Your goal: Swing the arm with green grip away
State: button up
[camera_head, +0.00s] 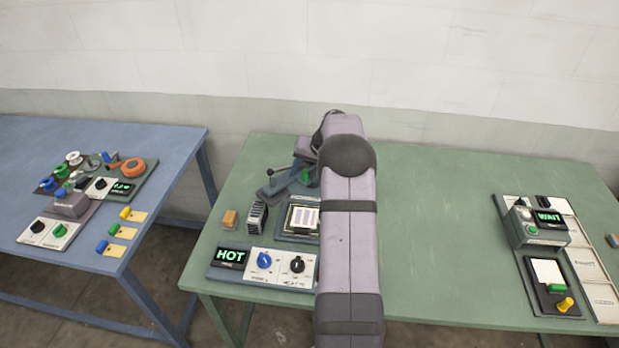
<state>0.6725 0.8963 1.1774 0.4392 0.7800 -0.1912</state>
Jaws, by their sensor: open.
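A press with dark grey arms (277,187) stands near the back left of the green table. A green grip (307,177) shows at its right side, close to my arm. A lever with a black knob (270,172) stands up on its left. My arm reaches over the table from the front, and its wrist bends down to the left above the press. My gripper (302,167) is small and partly hidden there, open and close to the green grip. I cannot tell whether it touches the grip. My arm hides what lies right of the press.
A WAIT device (548,217) stands at the right. The middle right of the green table (440,230) is clear.

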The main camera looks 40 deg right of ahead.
aim_at(295, 176)
dwell(0.3)
jog(key=shift+w+a, duration=0.4)
jog(key=shift+w, duration=0.15)
jog(key=shift+w+a+p, duration=0.3)
jog(key=shift+w, duration=0.2)
dwell(0.3)
jog(key=shift+w+a, duration=0.25)
jog(key=shift+w, duration=0.35)
jog(key=shift+w+a+p, duration=0.2)
jog(key=shift+w+p, duration=0.25)
jog(key=shift+s+d, duration=0.25)
